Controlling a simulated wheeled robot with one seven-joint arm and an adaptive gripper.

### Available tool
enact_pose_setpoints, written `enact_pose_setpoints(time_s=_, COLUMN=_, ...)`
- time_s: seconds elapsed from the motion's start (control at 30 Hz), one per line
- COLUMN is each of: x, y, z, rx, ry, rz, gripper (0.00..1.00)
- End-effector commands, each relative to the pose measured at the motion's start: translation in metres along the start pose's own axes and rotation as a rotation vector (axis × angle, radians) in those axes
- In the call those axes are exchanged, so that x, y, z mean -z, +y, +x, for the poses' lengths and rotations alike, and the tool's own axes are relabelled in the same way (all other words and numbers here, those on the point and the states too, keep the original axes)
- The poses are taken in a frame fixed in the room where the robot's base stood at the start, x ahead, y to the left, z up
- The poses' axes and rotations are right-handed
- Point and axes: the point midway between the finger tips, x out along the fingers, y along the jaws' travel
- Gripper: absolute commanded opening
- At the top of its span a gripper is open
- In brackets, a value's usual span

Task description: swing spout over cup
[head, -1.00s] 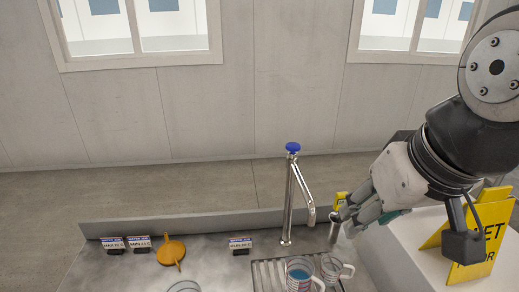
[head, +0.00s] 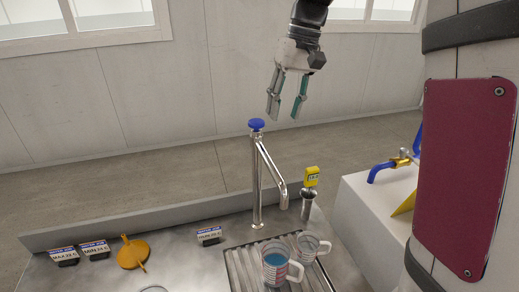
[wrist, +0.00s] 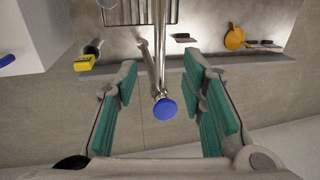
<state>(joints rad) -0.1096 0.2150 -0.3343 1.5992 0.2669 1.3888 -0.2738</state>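A chrome tap with a blue knob (head: 257,125) stands on the metal counter. Its spout (head: 271,165) slants down to the right, its tip over the back of the drain grate. A striped cup with blue liquid (head: 275,263) and an emptier-looking cup (head: 308,247) stand on the grate, in front of the spout tip. My gripper (head: 284,108) is open and empty, pointing down above the tap. In the wrist view the knob (wrist: 164,109) shows between the spread teal-padded fingers, apart from them. The spout (wrist: 146,58) shows beside the post there.
A metal holder (head: 307,205) with a yellow meter (head: 311,176) stands right of the spout. A white block (head: 365,215) with a blue-spouted tap (head: 385,170) is farther right. An orange funnel (head: 131,255) and small label stands (head: 209,236) are on the counter's left.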

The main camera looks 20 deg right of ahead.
Motion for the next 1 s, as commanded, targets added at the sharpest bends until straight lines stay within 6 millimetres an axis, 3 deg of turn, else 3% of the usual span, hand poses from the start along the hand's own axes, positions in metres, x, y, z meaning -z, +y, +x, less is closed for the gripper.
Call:
enact_pose_setpoints(time_s=0.17, x=-0.001, y=0.000, z=0.016, rx=0.000, ry=-0.005, rz=0.000, gripper=0.37)
enact_pose_setpoints(time_s=0.7, x=-0.002, y=0.000, z=0.115, rx=-0.001, ry=-0.004, rz=0.000, gripper=0.37)
enact_pose_setpoints(time_s=1.0, x=0.000, y=0.000, z=0.137, rx=-0.001, ry=-0.001, rz=0.000, gripper=0.37)
